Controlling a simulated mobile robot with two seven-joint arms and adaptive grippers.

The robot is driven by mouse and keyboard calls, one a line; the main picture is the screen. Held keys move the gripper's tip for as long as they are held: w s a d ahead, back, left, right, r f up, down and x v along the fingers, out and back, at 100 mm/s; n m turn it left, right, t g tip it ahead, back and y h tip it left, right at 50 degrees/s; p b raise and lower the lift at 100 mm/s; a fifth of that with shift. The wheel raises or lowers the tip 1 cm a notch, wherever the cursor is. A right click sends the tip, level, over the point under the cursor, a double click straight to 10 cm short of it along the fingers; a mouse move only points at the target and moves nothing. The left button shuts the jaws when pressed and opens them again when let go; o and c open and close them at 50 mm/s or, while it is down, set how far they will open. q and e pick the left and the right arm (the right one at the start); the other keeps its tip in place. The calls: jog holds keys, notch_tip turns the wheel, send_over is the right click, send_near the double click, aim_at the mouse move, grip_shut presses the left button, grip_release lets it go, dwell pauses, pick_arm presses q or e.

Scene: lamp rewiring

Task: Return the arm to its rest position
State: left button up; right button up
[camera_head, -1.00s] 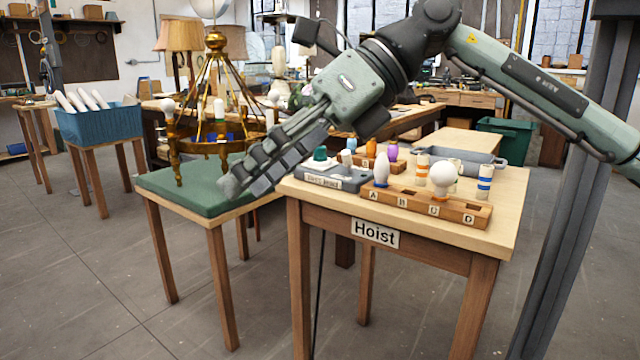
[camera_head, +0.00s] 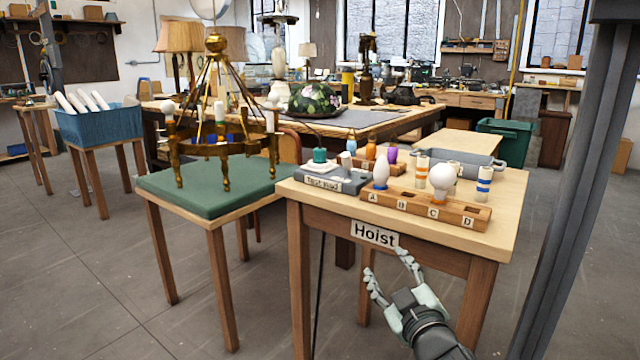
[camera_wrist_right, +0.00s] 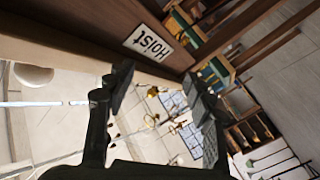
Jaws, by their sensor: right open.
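My right gripper (camera_head: 387,264) is in the lower middle of the head view, in front of the Hoist table (camera_head: 505,215). Its two fingers are spread apart with nothing between them, pointing up towards the table's front. The fingers also frame the lower part of the right wrist view (camera_wrist_right: 156,80), open and empty, with the tilted Hoist sign (camera_wrist_right: 149,43) beyond them. My right arm reaches in from the bottom edge; most of it is out of view. My left gripper is in neither view.
The Hoist table carries a lettered wooden rack (camera_head: 437,214) with bulbs and striped tubes. A brass chandelier (camera_head: 217,130) stands on a green-topped table (camera_head: 160,188) to the left. A grey post (camera_head: 572,200) rises at right.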

jog(key=s+d+f+m+g+h, duration=0.1)
jog(key=s+d+f+m+g, duration=0.2)
jog(key=f, duration=0.4)
jog(key=s+d+f+g+h, duration=0.25)
jog(key=s+f, duration=0.25)
jog(key=f, duration=0.3)
jog(key=s+d+f+m+g+h, duration=0.1)
jog(key=s+d+f+m+g, duration=0.1)
jog(key=s+d+f, duration=0.4)
jog(key=s+d+f+m+g, duration=0.1)
jog(key=s+f+g, duration=0.2)
jog(key=s+f, duration=0.4)
jog(key=s+d+f+m+g, duration=0.1)
jog(key=s+f+g, duration=0.3)
jog(key=s+f, duration=0.3)
jog(key=s, duration=0.5)
jog(key=shift+s+d, duration=0.15)
jog(key=shift+s, duration=0.25)
